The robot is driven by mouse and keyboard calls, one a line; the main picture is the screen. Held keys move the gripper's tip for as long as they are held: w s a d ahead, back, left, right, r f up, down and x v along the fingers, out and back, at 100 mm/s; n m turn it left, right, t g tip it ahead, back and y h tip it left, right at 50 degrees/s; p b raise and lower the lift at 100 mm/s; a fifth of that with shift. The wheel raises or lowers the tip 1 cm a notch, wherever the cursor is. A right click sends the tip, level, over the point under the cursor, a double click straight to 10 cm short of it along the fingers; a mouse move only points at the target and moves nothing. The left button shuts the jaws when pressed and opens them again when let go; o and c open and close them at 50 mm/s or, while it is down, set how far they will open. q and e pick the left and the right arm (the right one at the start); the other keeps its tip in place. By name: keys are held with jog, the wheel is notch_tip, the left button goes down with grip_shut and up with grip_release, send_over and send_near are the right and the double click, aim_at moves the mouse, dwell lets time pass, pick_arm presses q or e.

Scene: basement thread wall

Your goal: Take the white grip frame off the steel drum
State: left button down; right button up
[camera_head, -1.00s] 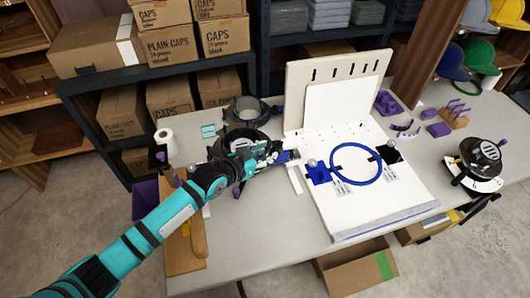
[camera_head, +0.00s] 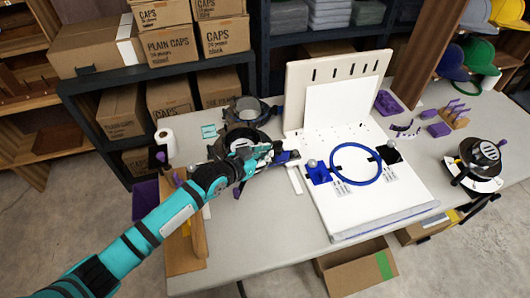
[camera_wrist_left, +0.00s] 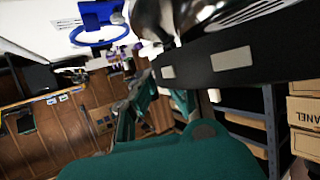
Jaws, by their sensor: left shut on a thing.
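A steel drum (camera_head: 243,145) with dark slots and a black rim stands on the table at the back left, partly hidden by my left gripper. Its shiny slotted metal fills the top of the left wrist view (camera_wrist_left: 190,18). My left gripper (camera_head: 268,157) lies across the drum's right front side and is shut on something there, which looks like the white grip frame. The frame is mostly hidden by my gripper, so its outline cannot be made out. A dark bar with pale pads (camera_wrist_left: 205,62) crosses the left wrist view below the metal. My right gripper is not in view.
A white board (camera_head: 365,205) with a blue ring (camera_head: 355,164) stands just right of my gripper. A second slotted drum (camera_head: 482,153) sits on the right. A paper roll (camera_head: 167,141) stands at left. Shelves with boxes (camera_head: 172,48) close off the back.

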pick_arm(q)
notch_tip(320, 180, up, 6)
jog(key=p, duration=0.4)
jog(key=shift+p, duration=0.4)
notch_tip(320, 180, up, 4)
jog(key=p, duration=0.3)
jog(key=shift+p, duration=0.4)
jog(key=shift+s, duration=0.1)
